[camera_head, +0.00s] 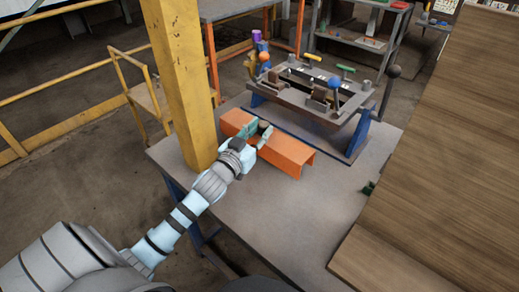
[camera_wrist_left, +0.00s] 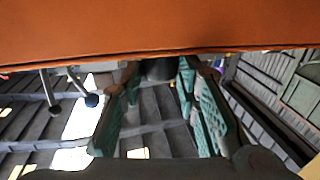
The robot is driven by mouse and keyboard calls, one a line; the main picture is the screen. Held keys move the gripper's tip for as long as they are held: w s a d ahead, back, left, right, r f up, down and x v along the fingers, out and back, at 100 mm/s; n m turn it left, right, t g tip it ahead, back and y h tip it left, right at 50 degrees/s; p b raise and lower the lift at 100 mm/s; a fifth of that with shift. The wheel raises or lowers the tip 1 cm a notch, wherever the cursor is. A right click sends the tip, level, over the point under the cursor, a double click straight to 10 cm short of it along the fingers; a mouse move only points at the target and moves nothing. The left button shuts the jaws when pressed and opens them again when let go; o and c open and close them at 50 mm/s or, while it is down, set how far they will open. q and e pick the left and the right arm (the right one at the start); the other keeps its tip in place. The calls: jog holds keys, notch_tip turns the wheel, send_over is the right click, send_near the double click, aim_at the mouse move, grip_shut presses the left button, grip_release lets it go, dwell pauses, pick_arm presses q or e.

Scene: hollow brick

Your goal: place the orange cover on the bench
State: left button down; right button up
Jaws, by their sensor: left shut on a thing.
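The orange cover (camera_head: 287,151) is a long folded channel at the near side of the fixture in the head view. It fills the top of the left wrist view (camera_wrist_left: 160,28). My left gripper (camera_head: 256,133) is at the cover's upper middle, shut on it. Its teal fingers (camera_wrist_left: 160,85) stand on either side of a dark round part at the cover's edge in the wrist view. The cover is over the grey bench (camera_head: 290,218); I cannot tell whether it touches the top. My right gripper is not in view.
A metal fixture (camera_head: 312,92) on blue supports stands behind the cover, with coloured knobs. A yellow post (camera_head: 182,80) rises close to my left arm. A wooden panel (camera_head: 440,150) blocks the right side. The near bench top is mostly clear.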

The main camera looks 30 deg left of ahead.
pick_arm(q)
notch_tip(320, 180, down, 5)
jog(key=shift+r+b, duration=0.15)
jog(key=shift+b, duration=0.75)
jog(key=shift+r, duration=0.1)
jog(key=c, duration=1.2)
grip_release()
jog(key=s+b, duration=0.1)
jog(key=s, duration=0.2)
jog(key=s+b, duration=0.1)
jog(key=s, duration=0.3)
jog(key=s+b, duration=0.1)
jog(key=s, duration=0.3)
jog(key=shift+s+d, duration=0.1)
jog(key=shift+d, duration=0.2)
jog(key=shift+s, duration=0.45)
